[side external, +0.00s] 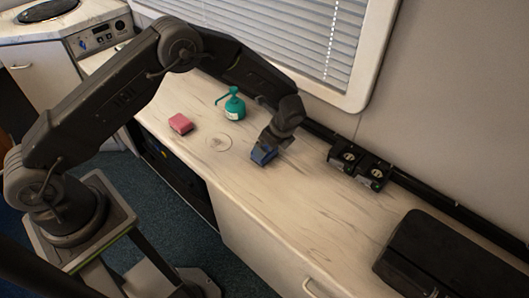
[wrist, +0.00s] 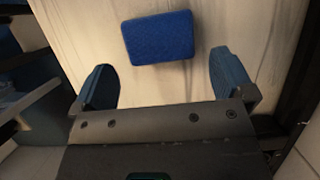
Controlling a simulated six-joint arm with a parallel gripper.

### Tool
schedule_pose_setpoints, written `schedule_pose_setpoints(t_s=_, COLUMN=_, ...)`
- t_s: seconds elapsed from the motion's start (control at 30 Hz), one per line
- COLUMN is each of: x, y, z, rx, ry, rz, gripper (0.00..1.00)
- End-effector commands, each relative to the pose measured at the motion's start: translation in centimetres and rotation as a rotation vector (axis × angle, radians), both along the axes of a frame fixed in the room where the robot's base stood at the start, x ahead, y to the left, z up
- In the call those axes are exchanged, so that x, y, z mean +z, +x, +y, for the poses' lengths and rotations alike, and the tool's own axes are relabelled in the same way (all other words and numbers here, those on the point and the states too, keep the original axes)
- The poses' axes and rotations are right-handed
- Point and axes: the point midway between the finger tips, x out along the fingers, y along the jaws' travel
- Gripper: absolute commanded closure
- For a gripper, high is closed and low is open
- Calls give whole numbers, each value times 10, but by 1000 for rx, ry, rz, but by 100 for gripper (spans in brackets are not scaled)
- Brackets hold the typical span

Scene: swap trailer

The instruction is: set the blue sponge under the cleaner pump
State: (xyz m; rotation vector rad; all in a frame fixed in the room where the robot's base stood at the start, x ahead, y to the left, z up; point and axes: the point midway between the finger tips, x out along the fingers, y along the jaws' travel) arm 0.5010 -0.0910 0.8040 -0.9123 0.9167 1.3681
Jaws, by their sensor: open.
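The blue sponge (side external: 263,155) lies on the wooden counter, and in the wrist view the blue sponge (wrist: 158,38) lies flat just beyond my fingers. The teal cleaner pump bottle (side external: 234,106) stands upright behind and left of the sponge in the side view, its spout pointing left. My gripper (side external: 268,148) is low over the counter at the sponge. In the wrist view my gripper (wrist: 161,80) is open, with its two blue-grey fingers wide apart and nothing between them. In the side view the gripper partly hides the sponge.
A pink sponge (side external: 180,123) lies left of the pump. A round flush disc (side external: 218,142) is in the counter between the pump and its front edge. Black boxed devices (side external: 358,166) stand along the wall. A dark case (side external: 450,254) is at right. The counter between is clear.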

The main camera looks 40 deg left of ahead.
Motion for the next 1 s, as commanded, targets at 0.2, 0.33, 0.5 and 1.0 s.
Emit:
schedule_pose_setpoints(t_s=0.2, x=-11, y=0, z=5, rx=2, ry=0, rz=0, gripper=0)
schedule_pose_setpoints(t_s=0.33, x=-22, y=-1, z=11, rx=4, ry=-1, rz=1, gripper=0)
schedule_pose_setpoints(t_s=0.5, x=-46, y=-1, z=23, rx=2, ry=0, rz=0, gripper=0)
schedule_pose_setpoints(t_s=1.0, x=-54, y=-1, z=26, rx=2, ry=-2, rz=-4, gripper=18)
